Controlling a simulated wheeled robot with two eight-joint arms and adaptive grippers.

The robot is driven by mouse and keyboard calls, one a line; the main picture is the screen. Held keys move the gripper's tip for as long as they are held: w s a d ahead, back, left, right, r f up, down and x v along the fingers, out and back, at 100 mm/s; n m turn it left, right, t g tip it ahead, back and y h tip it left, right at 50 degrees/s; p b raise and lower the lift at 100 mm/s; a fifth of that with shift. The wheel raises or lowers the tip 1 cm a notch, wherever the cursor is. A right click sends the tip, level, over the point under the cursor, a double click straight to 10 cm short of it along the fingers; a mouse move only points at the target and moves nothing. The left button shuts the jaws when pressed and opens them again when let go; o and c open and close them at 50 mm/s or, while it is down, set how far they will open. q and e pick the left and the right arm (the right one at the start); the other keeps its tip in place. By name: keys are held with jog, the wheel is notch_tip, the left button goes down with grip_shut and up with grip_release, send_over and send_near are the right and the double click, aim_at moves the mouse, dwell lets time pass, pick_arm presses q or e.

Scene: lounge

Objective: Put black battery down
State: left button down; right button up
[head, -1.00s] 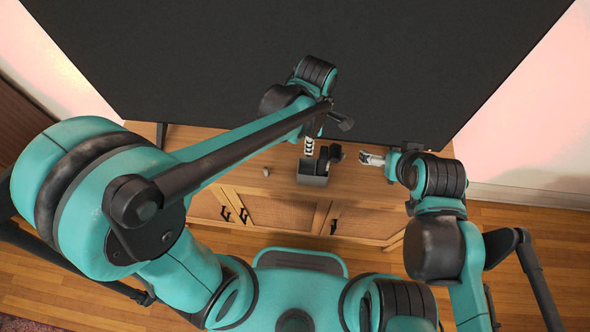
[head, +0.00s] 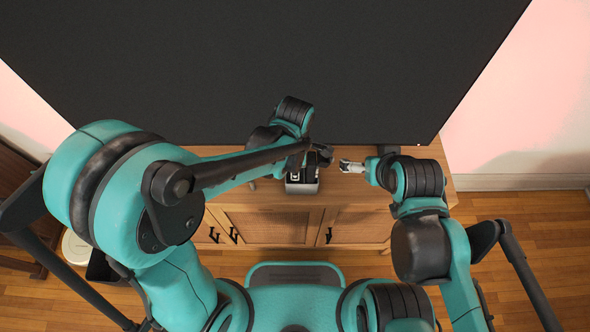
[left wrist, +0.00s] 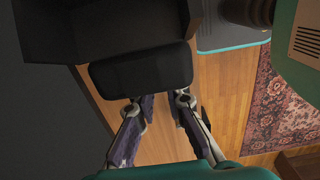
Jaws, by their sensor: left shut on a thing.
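The black battery (left wrist: 140,68) is a dark block with rounded corners at the fingertips of my left gripper (left wrist: 158,97) in the left wrist view. The gripper is shut on it. In the head view my left gripper (head: 294,174) is over a small dark open box (head: 303,188) on the wooden cabinet; my arm hides much of it and the battery cannot be made out. A larger dark shape (left wrist: 95,30) lies just beyond the battery; whether they touch is unclear. My right gripper (head: 346,166) is to the right of the box; its jaw opening is unclear.
A large black screen (head: 270,70) stands along the cabinet's back. The cabinet top (head: 345,190) has bare room right of the box. A small grey object (head: 252,185) lies left of the box. A patterned rug (left wrist: 280,110) shows on the floor.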

pick_arm(q)
jog(key=shift+f+b, duration=0.65)
jog(key=c, duration=1.9)
grip_release()
jog(key=shift+o, duration=0.2)
jog(key=shift+r, duration=0.1)
